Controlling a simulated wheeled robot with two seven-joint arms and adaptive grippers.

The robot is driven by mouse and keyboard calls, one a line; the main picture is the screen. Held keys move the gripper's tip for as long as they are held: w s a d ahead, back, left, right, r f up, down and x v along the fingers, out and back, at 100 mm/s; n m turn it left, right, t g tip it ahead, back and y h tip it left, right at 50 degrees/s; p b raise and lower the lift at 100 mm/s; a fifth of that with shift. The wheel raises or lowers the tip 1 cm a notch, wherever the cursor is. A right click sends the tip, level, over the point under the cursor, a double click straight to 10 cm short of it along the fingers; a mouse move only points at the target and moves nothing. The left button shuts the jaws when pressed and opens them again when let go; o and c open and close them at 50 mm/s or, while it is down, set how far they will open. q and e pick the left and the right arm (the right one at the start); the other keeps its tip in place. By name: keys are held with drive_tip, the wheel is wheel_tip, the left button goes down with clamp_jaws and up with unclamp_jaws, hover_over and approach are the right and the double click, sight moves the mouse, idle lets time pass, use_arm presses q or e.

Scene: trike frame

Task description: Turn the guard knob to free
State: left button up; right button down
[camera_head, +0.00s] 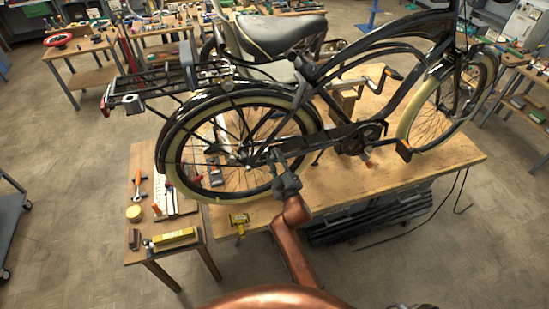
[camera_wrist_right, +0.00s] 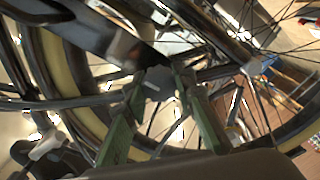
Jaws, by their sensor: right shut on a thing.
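The black trike frame (camera_head: 350,125) with cream-walled wheels stands on a wooden workbench. My right gripper (camera_head: 277,158) reaches up from the front to the hub area of the left-hand wheel (camera_head: 240,105). In the right wrist view, its two greenish fingers (camera_wrist_right: 159,82) close around a small grey faceted knob (camera_wrist_right: 155,86), which I take as the guard knob. Dark frame bars lie just above and beside it. The knob is hidden behind the gripper in the head view, and I cannot tell its turn position. My left gripper is not in view.
Spokes and frame tubes surround the right gripper closely. A yellow tool (camera_head: 239,219) sits at the workbench's (camera_head: 440,163) front edge. The floor in front is open.

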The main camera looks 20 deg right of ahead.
drive_tip(key=shift+f+m, duration=0.1)
drive_tip(key=shift+m, duration=0.5)
drive_tip(key=c, duration=1.6)
unclamp_jaws()
drive_tip(key=s, duration=1.2)
drive_tip(key=shift+d, duration=0.25)
